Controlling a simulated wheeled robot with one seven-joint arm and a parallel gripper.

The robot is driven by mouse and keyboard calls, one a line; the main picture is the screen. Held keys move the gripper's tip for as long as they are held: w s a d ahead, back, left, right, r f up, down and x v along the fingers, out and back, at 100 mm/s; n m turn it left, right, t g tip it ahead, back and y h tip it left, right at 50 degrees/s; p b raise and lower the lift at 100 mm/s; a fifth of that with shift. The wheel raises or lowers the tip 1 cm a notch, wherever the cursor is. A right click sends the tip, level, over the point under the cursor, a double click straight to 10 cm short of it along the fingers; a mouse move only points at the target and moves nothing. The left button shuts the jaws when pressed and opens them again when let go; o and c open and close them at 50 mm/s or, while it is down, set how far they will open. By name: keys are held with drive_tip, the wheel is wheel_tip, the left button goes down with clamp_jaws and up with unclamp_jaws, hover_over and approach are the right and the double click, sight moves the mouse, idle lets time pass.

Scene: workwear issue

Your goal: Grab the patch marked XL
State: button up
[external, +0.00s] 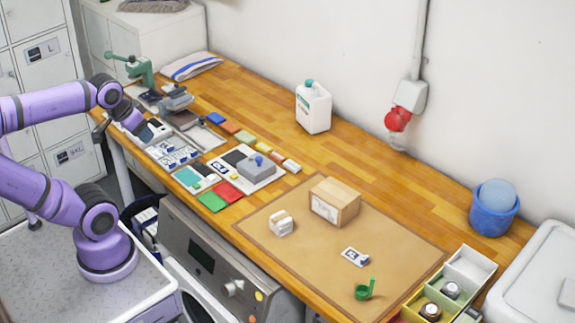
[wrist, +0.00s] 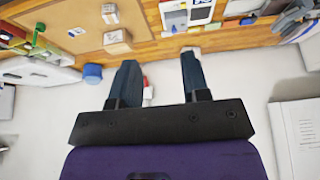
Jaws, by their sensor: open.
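A small white patch with dark blue marking (external: 355,257) lies flat on the brown mat; its letters are too small to read surely. It also shows in the wrist view (wrist: 77,32). Several similar white and blue patches (external: 174,153) lie grouped on the left part of the bench. I cannot read which one says XL. My gripper (wrist: 158,62) is open, with nothing between its two dark fingers. It is apart from the patch on the mat. In the external view my arm's end is over the bench's left end, its fingers hard to make out.
The brown mat (external: 300,262) also holds a cardboard box (external: 335,201), a white block (external: 281,223) and a green item (external: 365,290). Coloured pieces and a grey device (external: 257,168) crowd the left. A white jug (external: 313,107) and blue bin (external: 493,212) stand along the wall.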

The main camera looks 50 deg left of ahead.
idle(0.4)
drive_tip(key=w+d+r+g, duration=0.1)
drive_tip(key=w+d, duration=0.4)
drive_tip(key=w, duration=0.3)
drive_tip(key=w+d+g+h, duration=0.1)
drive_tip(key=w+d, duration=0.3)
drive_tip(key=w, duration=0.4)
drive_tip(key=w+d+r, duration=0.1)
drive_tip(key=w+d, duration=0.4)
drive_tip(key=w, duration=0.3)
drive_tip(key=g+y, duration=0.1)
drive_tip(key=g, duration=0.2)
hover_over(362, 260)
wheel_tip(362, 260, down, 30)
drive_tip(key=f, duration=0.5)
drive_tip(key=shift+s+d, duration=0.15)
drive_tip(key=shift+d, duration=0.2)
drive_tip(key=shift+w+a+f, duration=0.1)
drive_tip(key=shift+a+f, duration=0.05)
drive_tip(key=shift+f, duration=1.2)
drive_tip(key=shift+w+a+f, duration=0.1)
drive_tip(key=shift+a+f, duration=0.05)
drive_tip(key=shift+f, duration=1.2)
clamp_jaws()
